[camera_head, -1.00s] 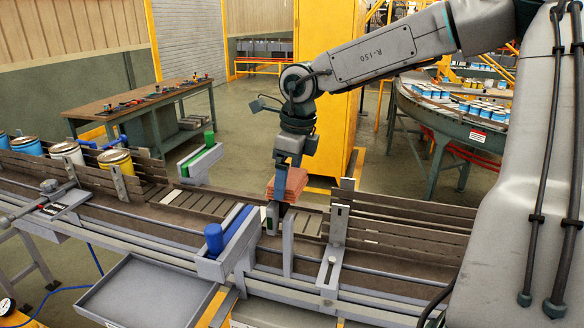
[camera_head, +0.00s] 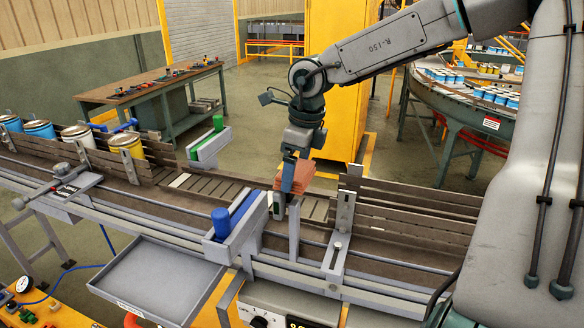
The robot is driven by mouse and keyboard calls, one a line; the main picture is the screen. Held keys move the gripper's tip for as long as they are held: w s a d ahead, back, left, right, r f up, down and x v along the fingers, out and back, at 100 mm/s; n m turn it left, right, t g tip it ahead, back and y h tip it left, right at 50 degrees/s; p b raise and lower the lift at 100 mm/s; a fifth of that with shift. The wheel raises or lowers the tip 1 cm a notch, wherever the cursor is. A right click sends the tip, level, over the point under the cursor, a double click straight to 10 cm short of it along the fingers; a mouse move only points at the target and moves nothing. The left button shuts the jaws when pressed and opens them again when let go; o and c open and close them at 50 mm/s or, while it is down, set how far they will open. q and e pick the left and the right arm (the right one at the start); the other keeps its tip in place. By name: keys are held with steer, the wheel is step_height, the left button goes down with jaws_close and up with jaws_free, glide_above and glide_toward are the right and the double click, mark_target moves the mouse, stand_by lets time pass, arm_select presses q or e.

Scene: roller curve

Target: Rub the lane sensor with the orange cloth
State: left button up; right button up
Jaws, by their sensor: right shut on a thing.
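My right gripper (camera_head: 293,186) is shut on the orange cloth (camera_head: 303,175), a folded orange-brown pad. One finger covers part of the cloth's left side. The gripper points down over the conveyor lane from the arm at the upper right. A small grey box with a dark face and a green mark, apparently the lane sensor (camera_head: 278,205), stands at the near side of the lane, just below and left of the cloth. I cannot tell whether the cloth touches it. My left gripper is not in view.
A blue-topped block (camera_head: 221,222) on a grey bracket and an upright grey plate (camera_head: 294,232) flank the sensor. A green-topped bracket (camera_head: 216,124) stands across the lane. Cans (camera_head: 127,146) sit upstream at left. An empty grey tray (camera_head: 160,281) hangs in front.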

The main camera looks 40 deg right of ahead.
steer(key=shift+s+d+r, duration=0.1)
steer(key=shift+s, duration=0.2)
steer(key=r+p, duration=0.1)
steer(key=r, duration=0.2)
steer(key=shift+w, duration=0.2)
steer(key=shift+w+r+p, duration=0.2)
steer(key=shift+r+p, duration=0.15)
steer(key=shift+r, duration=0.15)
steer(key=shift+w+r+p, duration=0.15)
steer(key=shift+r+p, duration=0.15)
steer(key=shift+r, duration=0.2)
steer(key=shift+s+r, duration=0.1)
steer(key=shift+r, duration=0.3)
steer(key=shift+s+r+p, duration=0.15)
steer(key=shift+r+p, duration=0.35)
steer(key=shift+r, duration=0.7)
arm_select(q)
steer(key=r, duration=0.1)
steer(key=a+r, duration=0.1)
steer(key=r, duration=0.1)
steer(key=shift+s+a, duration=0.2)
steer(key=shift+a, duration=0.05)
arm_select(e)
steer(key=shift+a, duration=0.2)
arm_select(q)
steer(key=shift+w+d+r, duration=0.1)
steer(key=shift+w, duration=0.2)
arm_select(e)
steer(key=shift+d, duration=0.1)
